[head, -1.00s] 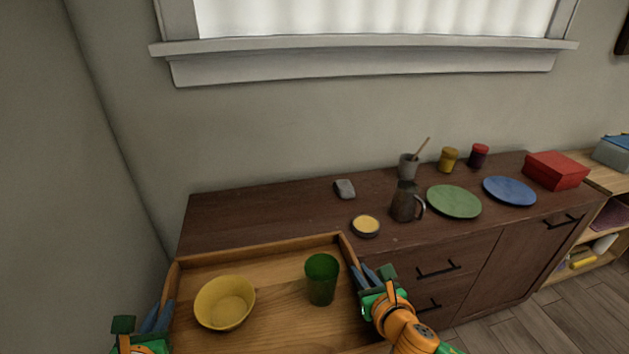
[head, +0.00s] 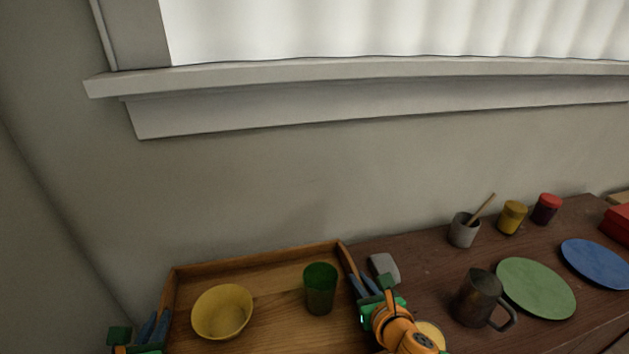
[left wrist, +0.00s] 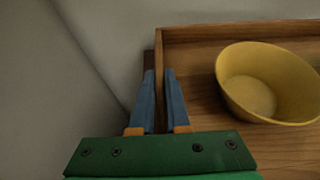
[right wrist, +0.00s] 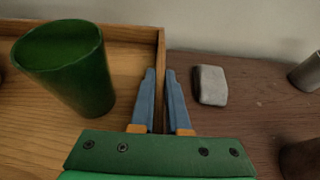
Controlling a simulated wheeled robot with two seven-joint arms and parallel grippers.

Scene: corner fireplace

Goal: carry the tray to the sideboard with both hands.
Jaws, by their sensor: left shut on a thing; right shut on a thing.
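The wooden tray (head: 262,262) spans the lower left of the head view, with a yellow bowl (head: 222,311) and a green cup (head: 320,288) standing upright in it. My left gripper (head: 158,322) is shut on the tray's left wall, which also shows in the left wrist view (left wrist: 200,34). My right gripper (head: 368,284) is shut on the tray's right wall, seen between its fingers in the right wrist view (right wrist: 160,60). The dark brown sideboard (head: 420,262) lies behind and to the right of the tray. Whether the tray touches its top cannot be told.
Just right of the tray, a grey block (head: 384,267) and a yellow-topped tin (head: 432,334) sit on the sideboard. Further right are a dark mug (head: 478,298), a grey pot (head: 464,231), two jars, a green plate (head: 536,287) and a blue plate (head: 597,262). A wall stands close behind.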

